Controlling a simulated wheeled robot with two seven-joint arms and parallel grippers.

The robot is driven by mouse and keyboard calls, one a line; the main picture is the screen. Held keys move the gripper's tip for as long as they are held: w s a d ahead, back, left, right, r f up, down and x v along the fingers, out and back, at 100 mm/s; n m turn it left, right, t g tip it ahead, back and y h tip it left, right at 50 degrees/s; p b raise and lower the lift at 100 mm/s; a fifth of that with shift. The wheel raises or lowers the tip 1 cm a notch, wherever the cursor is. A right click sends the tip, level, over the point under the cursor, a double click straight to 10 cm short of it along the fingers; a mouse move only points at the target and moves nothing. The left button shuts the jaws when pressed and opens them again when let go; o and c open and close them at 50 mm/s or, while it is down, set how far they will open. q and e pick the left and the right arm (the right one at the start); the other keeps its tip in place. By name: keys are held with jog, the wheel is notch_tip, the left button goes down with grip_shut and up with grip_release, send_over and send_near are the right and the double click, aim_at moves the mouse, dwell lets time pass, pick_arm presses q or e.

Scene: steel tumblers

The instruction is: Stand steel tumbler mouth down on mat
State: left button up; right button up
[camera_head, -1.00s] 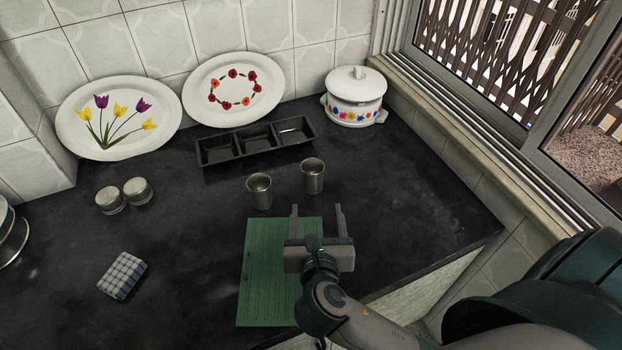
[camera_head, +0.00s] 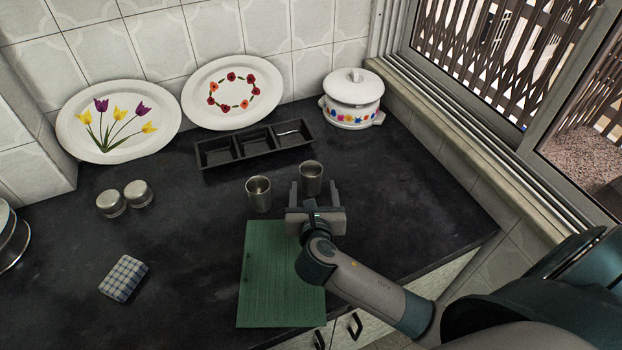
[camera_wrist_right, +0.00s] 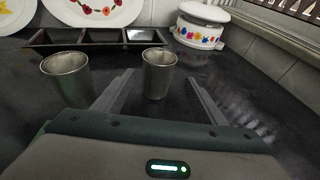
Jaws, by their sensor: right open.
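Two steel tumblers stand mouth up on the dark counter behind the green mat (camera_head: 268,285). The left tumbler (camera_head: 259,195) is just beyond the mat's far edge; it also shows in the right wrist view (camera_wrist_right: 68,80). The right tumbler (camera_head: 312,179) is farther back; in the right wrist view (camera_wrist_right: 158,75) it appears between the fingers, near their tips. My right gripper (camera_head: 313,188) is open and empty, its fingers pointing at the right tumbler. I cannot tell whether they reach around it. My left gripper is not in view.
A black three-part tray (camera_head: 255,145) lies behind the tumblers, with plates (camera_head: 119,140) against the wall. A white lidded pot (camera_head: 352,108) stands at the back right. Two steel shakers (camera_head: 138,193) and a checked cloth (camera_head: 123,278) lie left. The mat is bare.

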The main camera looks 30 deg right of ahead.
aim_at(311, 183)
jog(key=shift+x, duration=0.8)
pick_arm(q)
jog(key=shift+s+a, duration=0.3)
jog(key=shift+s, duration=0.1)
pick_arm(e)
jog(key=shift+s, duration=0.1)
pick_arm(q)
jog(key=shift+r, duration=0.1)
pick_arm(e)
jog(key=shift+w+d, duration=0.1)
jog(key=shift+w, duration=0.25)
jog(key=shift+f+p+x, duration=0.2)
jog(key=shift+p+x, duration=0.4)
jog(key=shift+x, duration=1.7)
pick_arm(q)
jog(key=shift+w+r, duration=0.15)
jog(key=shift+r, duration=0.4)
pick_arm(e)
jog(key=c, duration=1.1)
jog(key=shift+c, duration=0.2)
